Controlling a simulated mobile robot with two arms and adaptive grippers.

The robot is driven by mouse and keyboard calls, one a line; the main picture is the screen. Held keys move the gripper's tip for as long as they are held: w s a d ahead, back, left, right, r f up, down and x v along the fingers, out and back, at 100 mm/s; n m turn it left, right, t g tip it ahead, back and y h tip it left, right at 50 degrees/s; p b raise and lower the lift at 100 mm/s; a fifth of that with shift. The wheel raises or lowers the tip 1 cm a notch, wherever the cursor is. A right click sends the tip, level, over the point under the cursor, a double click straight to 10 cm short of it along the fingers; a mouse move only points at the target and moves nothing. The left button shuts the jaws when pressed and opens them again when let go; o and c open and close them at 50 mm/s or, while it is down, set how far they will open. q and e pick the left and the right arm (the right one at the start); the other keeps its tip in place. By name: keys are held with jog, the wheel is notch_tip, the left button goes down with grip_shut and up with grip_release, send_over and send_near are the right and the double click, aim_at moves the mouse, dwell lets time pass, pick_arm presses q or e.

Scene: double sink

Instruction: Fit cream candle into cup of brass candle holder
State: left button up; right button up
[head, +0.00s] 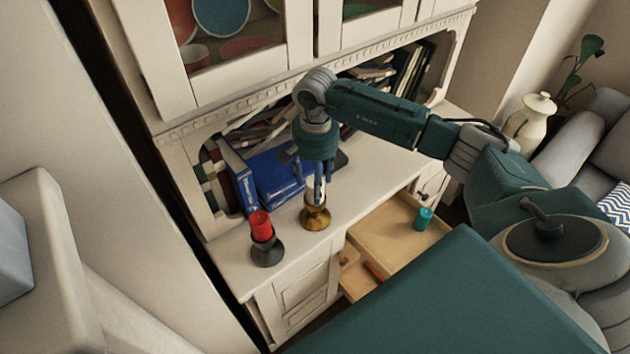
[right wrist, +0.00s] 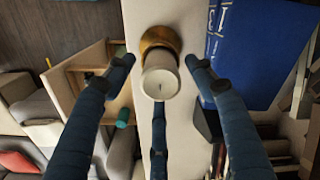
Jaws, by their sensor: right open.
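The cream candle (head: 319,190) stands upright above the brass candle holder (head: 314,219) on the cabinet counter. Its lower end meets the holder and appears to sit in the cup, though the exact seating is hard to see. In the right wrist view the round top of the cream candle (right wrist: 160,84) faces me, with the brass candle holder (right wrist: 158,38) behind it. My right gripper (head: 317,178) points down over the candle. Its fingers (right wrist: 158,74) are spread around the candle, with visible gaps at the sides. My left gripper is not in view.
A red candle (head: 261,225) in a dark holder (head: 266,251) stands left of the brass one. Blue books (head: 272,175) lean behind. An open drawer (head: 385,240) in front holds a teal cup-like object (head: 423,219).

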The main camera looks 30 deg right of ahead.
notch_tip(320, 180, up, 12)
jog(key=b, duration=0.4)
dwell(0.4)
